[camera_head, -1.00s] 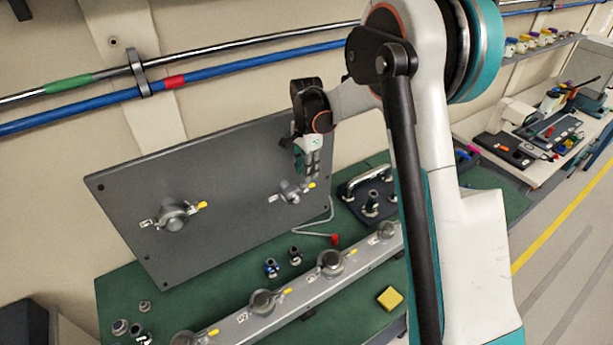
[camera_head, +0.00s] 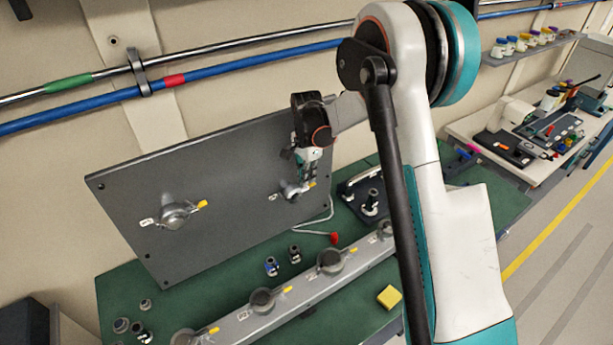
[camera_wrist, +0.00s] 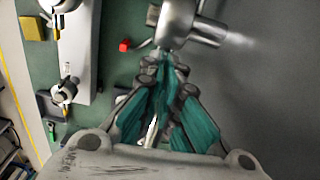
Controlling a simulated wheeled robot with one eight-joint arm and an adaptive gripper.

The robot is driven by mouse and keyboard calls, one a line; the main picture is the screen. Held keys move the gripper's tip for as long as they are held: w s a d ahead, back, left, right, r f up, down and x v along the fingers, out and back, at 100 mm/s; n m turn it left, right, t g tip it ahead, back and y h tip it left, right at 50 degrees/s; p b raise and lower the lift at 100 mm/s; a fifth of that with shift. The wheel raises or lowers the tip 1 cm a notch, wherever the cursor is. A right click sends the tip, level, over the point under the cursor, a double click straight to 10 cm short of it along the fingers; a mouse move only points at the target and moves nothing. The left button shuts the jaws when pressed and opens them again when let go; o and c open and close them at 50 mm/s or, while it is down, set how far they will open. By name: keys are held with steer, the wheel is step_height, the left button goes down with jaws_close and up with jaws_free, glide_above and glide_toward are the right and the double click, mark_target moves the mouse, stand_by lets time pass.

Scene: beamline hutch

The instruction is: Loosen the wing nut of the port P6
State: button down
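The right-hand port (camera_head: 291,191) sits low on the upright grey panel, with a yellow-tipped wing nut (camera_head: 312,185) at its right side. Its label is too small to read, so I cannot confirm that it is P6. My gripper (camera_head: 305,181) is right at this port, coming from above. In the wrist view, the round metal port (camera_wrist: 178,22) lies just beyond my teal-padded fingertips (camera_wrist: 165,60). The fingertips look close together and hide the nut there. I cannot tell whether they touch or grip it.
A second port (camera_head: 174,215) sits on the panel's (camera_head: 235,170) left. A rail of clamped ports (camera_head: 300,292) runs in front of it. Loose fittings (camera_head: 271,266), a red-ended tool (camera_head: 334,238) and a yellow block (camera_head: 389,297) lie on the green table (camera_head: 350,300).

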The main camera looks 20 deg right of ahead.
steer(key=shift+b, duration=0.3)
steer(key=n+b, duration=0.3)
steer(key=n, duration=0.1)
steer(key=shift+f, duration=0.15)
steer(key=n+b, duration=0.4)
steer(key=n, duration=0.1)
steer(key=shift+w+a, duration=0.15)
steer(key=n+b, duration=0.1)
steer(key=n, duration=0.3)
steer(key=shift+b, duration=0.3)
steer(key=shift+a+n+b, duration=0.15)
steer(key=shift+n+b, duration=0.45)
steer(key=shift+n, duration=1)
steer(key=c, duration=1.8)
jaws_free()
steer(key=shift+c, duration=0.2)
